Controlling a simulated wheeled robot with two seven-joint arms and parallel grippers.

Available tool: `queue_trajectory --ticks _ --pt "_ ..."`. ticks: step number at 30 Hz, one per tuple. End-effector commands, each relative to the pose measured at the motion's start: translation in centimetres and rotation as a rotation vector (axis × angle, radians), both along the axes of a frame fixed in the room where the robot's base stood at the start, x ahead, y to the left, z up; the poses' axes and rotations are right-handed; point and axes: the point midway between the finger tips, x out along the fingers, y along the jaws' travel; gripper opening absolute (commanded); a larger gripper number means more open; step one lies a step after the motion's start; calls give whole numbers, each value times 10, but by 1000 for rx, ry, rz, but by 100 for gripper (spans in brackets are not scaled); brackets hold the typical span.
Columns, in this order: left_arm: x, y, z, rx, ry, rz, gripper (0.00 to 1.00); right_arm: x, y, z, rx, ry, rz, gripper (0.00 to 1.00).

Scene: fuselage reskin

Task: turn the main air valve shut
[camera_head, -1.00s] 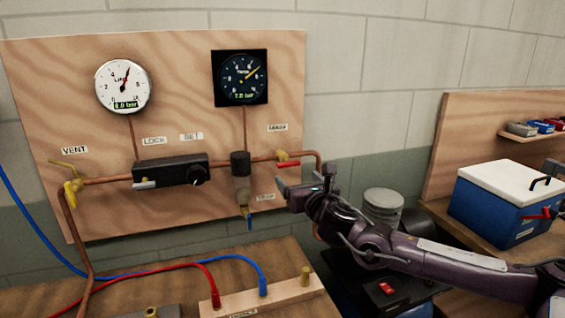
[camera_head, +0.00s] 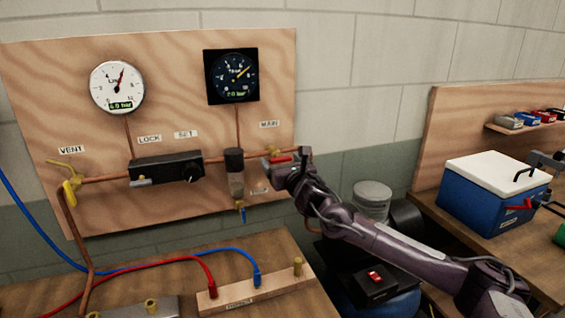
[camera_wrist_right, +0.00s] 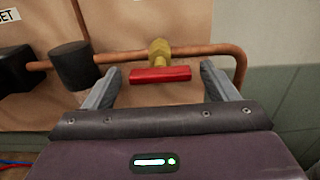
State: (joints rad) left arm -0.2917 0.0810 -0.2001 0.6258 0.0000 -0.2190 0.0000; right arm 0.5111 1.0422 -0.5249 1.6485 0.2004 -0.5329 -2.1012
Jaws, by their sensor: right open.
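The main air valve has a red lever handle (camera_wrist_right: 160,74) on a brass body (camera_wrist_right: 158,52), set in the copper pipe. The handle lies along the pipe line. In the head view the red handle (camera_head: 281,159) shows under the MAIN label (camera_head: 269,124), partly covered by my right gripper. My right gripper (camera_head: 284,167) is at the valve. In the right wrist view its open fingers (camera_wrist_right: 160,85) stand to either side of the red handle, with gaps at both ends. My left gripper is not in view.
A filter bowl (camera_head: 236,182) hangs from the pipe left of the valve. A black regulator (camera_head: 168,169) sits further left. Line gauge (camera_head: 117,88) and tank gauge (camera_head: 231,76) are above. A blue cooler box (camera_head: 490,195) stands on the right bench.

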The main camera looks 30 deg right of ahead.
Motion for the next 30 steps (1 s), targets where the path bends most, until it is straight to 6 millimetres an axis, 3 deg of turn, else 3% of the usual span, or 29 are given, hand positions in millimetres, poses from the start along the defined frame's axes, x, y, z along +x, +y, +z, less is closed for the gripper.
queue_trajectory --ticks 1,11,20,30 --pt "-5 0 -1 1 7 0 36 0 0 0 0 0 0 77" --pt "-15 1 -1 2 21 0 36 0 0 0 0 0 0 35" --pt "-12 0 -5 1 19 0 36 0 0 -1 39 -9 -1 35" --pt "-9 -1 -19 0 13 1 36 0 0 -3 256 -62 -1 35"
